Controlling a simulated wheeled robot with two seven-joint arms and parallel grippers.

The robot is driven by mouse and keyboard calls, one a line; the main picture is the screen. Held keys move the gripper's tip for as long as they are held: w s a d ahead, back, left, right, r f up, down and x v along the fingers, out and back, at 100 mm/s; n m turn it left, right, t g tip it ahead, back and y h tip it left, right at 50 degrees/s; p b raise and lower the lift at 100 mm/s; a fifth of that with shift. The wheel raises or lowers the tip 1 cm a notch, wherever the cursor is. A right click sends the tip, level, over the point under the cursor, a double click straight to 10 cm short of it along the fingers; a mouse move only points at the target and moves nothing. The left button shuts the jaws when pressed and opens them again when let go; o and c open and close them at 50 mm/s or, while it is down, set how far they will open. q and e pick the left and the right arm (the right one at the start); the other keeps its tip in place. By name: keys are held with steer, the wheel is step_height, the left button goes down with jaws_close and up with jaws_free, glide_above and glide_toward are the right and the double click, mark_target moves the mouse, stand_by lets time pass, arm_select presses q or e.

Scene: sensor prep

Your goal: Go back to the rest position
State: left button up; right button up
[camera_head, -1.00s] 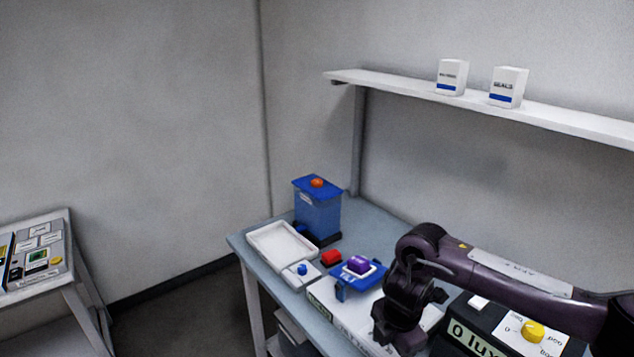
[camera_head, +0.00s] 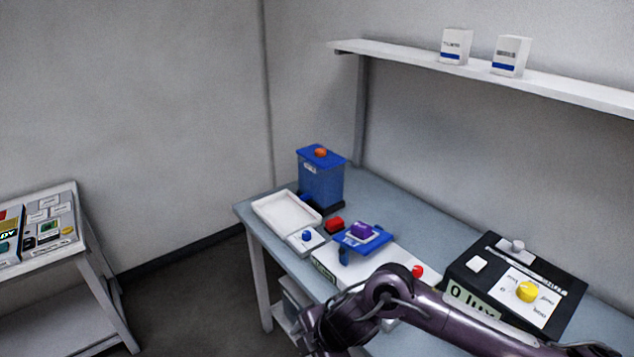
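My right arm (camera_head: 430,308) comes in from the lower right and crosses in front of the table's near edge. Its wrist bends down at the bottom of the view, and its gripper fingers are not visible. My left arm and gripper do not show. A purple block (camera_head: 362,230) sits on a blue tilt stand (camera_head: 350,243) on a white base (camera_head: 400,262). No gripper shows near it.
A shelf (camera_head: 580,95) hangs above. A side table (camera_head: 70,250) stands left.

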steer(key=s+a+r+m+t+y, duration=0.25)
steer(key=a+r+m, duration=0.2)
steer(key=a, duration=0.25)
steer(key=s+d+r+m+t+h, duration=0.15)
steer(key=d+m+h, duration=0.25)
steer(key=d+m, duration=0.9)
steer(key=s+d+f+m+g+h, duration=0.35)
steer(key=s+d, duration=0.65)
steer(key=d, duration=0.5)
steer(key=s+f+g+b, duration=0.1)
steer(key=s+f+b, duration=0.1)
steer(key=f, duration=1.6)
steer(key=s+f+b, duration=0.2)
steer(key=f, duration=1.6)
arm_select(q)
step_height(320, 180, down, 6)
steer(key=b, duration=0.2)
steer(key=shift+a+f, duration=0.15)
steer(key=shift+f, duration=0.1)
arm_select(e)
steer(key=s+d+f, duration=0.2)
steer(key=s+f, duration=0.7)
steer(key=s+d+f+g, duration=0.1)
steer(key=s+d+f, duration=0.1)
steer(key=s+f, duration=0.7)
steer(key=shift+s+f+m, duration=0.3)
steer(key=shift+f, duration=0.5)
steer(key=shift+c, duration=0.4)
